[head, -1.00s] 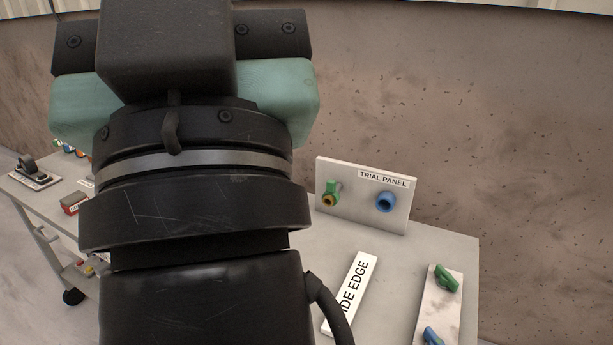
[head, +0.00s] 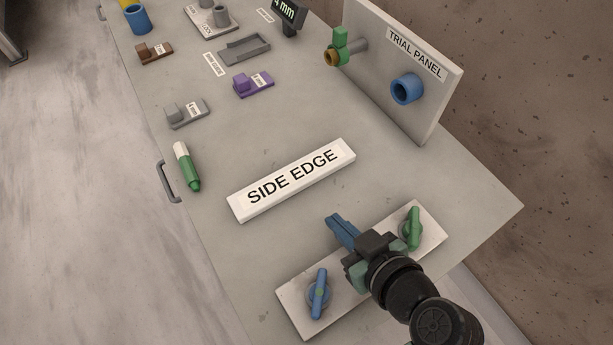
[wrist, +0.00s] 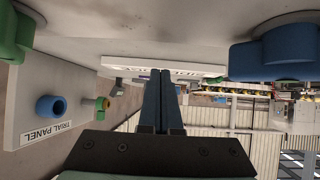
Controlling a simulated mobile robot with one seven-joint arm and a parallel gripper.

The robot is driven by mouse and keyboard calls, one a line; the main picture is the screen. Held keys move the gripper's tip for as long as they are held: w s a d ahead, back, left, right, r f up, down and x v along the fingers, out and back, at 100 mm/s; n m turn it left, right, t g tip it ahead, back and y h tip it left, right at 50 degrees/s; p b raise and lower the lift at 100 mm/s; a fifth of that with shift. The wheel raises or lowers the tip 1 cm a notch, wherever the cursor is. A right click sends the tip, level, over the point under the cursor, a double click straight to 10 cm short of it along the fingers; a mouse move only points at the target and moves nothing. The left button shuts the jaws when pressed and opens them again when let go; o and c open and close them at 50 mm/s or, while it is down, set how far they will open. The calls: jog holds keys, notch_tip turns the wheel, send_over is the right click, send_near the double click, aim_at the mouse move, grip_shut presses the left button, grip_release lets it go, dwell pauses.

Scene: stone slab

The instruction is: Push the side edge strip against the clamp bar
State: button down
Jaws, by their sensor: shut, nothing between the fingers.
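The side edge strip (head: 292,179) is a long white bar lying flat, labelled SIDE EDGE. It also shows almost edge-on in the wrist view (wrist: 200,71). The clamp bar (head: 297,292) is a white slab with a blue knob (head: 319,292) and a green knob (head: 413,228); bare table separates it from the strip. My gripper (head: 334,219) is shut and empty, low between the two knobs. Its fingers point toward the strip and reach past the clamp bar's edge, apparently short of the strip. In the wrist view the fingertips (wrist: 160,74) overlap the strip's near side.
The upright trial panel (head: 420,95) stands beyond the strip at the right. A green-and-white marker (head: 187,167) lies left of the strip. Purple (head: 254,87) and grey (head: 186,115) blocks sit farther back. The table between strip and panel is clear.

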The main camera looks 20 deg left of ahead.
aim_at(297, 176)
jog(key=shift+f, duration=0.25)
jog(key=w+a, duration=0.2)
jog(key=a, duration=0.1)
jog(key=w+a+p, duration=0.1)
jog(key=w+a, duration=0.4)
jog(key=shift+a+r, duration=0.1)
jog(key=shift+a, duration=0.2)
jog(key=shift+w+a+f, duration=0.2)
jog(key=shift+a+f, duration=0.05)
jog(key=shift+f, duration=0.5)
jog(key=shift+d+f, duration=0.1)
jog(key=shift+s+d+f, duration=0.1)
jog(key=shift+s+f, duration=0.05)
